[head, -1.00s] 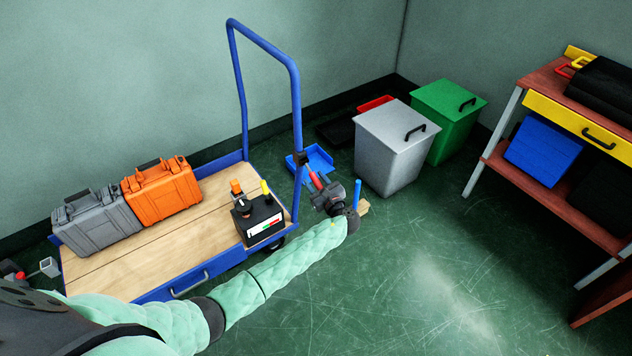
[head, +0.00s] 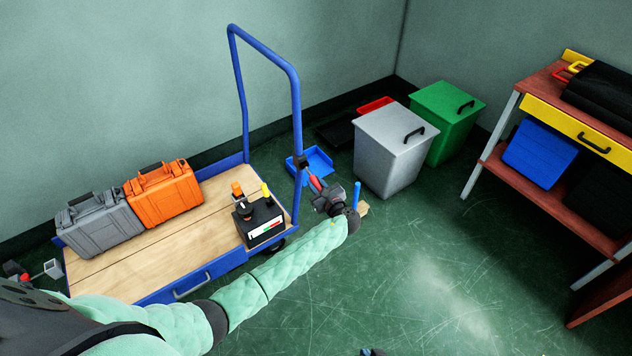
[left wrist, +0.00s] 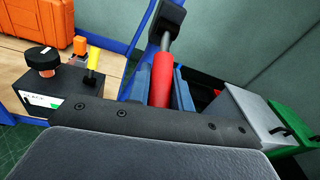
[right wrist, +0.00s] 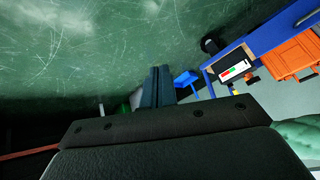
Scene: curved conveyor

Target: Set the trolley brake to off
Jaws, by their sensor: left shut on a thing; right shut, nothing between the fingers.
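The blue trolley (head: 192,284) stands by the wall. A red-gripped lever (head: 315,183) is fixed by a black mount (head: 303,162) to its near handle post, and it also shows in the left wrist view (left wrist: 163,78). My left gripper (head: 324,194) is shut on the red grip, one finger on each side of it in the left wrist view. The lever slants down from the mount; no brake marking is legible. My right gripper (right wrist: 158,88) is shut and empty over the floor, away from the trolley; a dark tip shows at the head view's bottom edge.
On the deck stand a grey case (head: 98,222), an orange case (head: 163,194) and a black control box (head: 262,222) with a knob and a yellow lever. A blue tray (head: 318,160), grey bin (head: 392,150) and green bin (head: 448,118) stand behind. Floor at front right is clear.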

